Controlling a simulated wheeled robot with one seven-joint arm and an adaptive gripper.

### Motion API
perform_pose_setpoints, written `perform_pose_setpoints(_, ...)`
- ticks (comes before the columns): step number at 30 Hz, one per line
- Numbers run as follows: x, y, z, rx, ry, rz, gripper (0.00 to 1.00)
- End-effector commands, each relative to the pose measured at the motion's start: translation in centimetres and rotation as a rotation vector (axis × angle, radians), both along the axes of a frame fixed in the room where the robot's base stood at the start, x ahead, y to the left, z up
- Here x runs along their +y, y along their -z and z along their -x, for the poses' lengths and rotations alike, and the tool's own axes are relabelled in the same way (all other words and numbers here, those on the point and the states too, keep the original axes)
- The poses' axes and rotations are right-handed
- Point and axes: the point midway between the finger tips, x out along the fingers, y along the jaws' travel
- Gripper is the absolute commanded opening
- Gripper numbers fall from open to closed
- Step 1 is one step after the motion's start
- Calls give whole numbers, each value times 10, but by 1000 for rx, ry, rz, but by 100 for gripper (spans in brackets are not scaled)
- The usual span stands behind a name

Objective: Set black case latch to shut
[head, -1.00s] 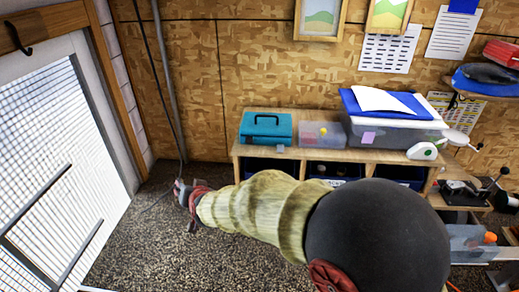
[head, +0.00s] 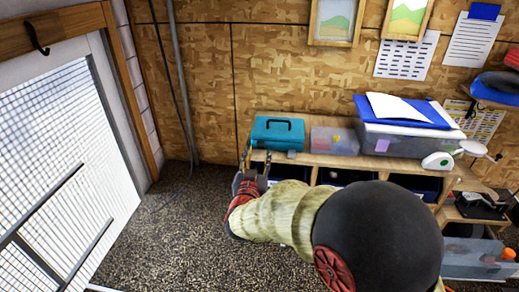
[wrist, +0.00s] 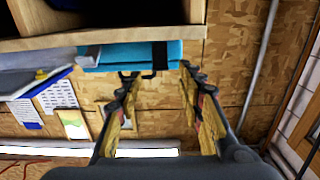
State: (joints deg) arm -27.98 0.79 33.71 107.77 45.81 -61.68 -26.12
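A teal case (head: 277,133) with a dark handle on its lid stands on the wooden shelf at the back. In the wrist view, which is turned upside down, the teal case (wrist: 120,58) has a dark patch (wrist: 160,55) on its front that may be the latch. Its state is too small to tell. I see no plainly black case. My gripper (head: 257,160) is just in front of and below the case's left part. In the wrist view my gripper (wrist: 158,78) is open, with nothing between its fingers, apart from the case.
A clear box (head: 334,141) stands right of the case, then a larger bin (head: 405,143) with a blue lid. The shelf edge (wrist: 40,43) runs close to my fingers. Dark bins sit below the shelf. The floor at left is clear.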

Motion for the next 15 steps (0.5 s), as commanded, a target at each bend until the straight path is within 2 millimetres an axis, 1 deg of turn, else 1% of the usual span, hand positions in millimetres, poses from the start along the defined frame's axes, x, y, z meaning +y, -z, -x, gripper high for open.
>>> perform_pose_setpoints(1, -2, 0, -8, 0, 1, 0, 38)
perform_pose_setpoints(3, -4, 0, -18, 0, 1, 0, 38)
perform_pose_setpoints(6, -5, 0, -28, 0, 0, -1, 38)
perform_pose_setpoints(10, -7, 0, -35, 0, -1, -1, 38)
perform_pose_setpoints(15, -7, 0, -37, 0, -2, -1, 38)
